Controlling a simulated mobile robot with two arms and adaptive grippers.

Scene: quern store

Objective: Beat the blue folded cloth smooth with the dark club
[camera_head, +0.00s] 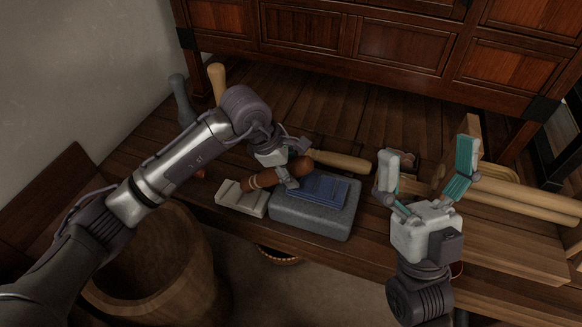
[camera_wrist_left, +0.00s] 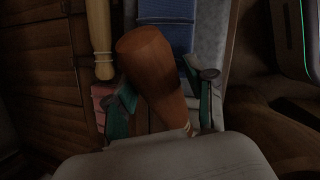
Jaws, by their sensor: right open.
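The dark reddish-brown club (camera_head: 266,178) lies slanted, its thick end near the blue cloth and its ringed handle over a pale notched block (camera_head: 240,199). The blue folded cloth (camera_head: 326,190) lies on a grey stone slab (camera_head: 312,217). My left gripper (camera_head: 296,165) is over the club. In the left wrist view the club (camera_wrist_left: 157,72) shows between its fingers (camera_wrist_left: 162,100), with a gap on the left side, so it looks open around the club. The palm hides the handle's end there. My right gripper (camera_head: 428,170) is open and empty, right of the slab.
A pale wooden pin (camera_head: 340,161) lies behind the slab. Long wooden rollers (camera_head: 525,197) and a board stack lie at right. A wooden tub (camera_head: 160,265) stands front left. A light pestle (camera_head: 217,82) and a grey one (camera_head: 182,98) stand at back left, by the dark chest (camera_head: 400,45).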

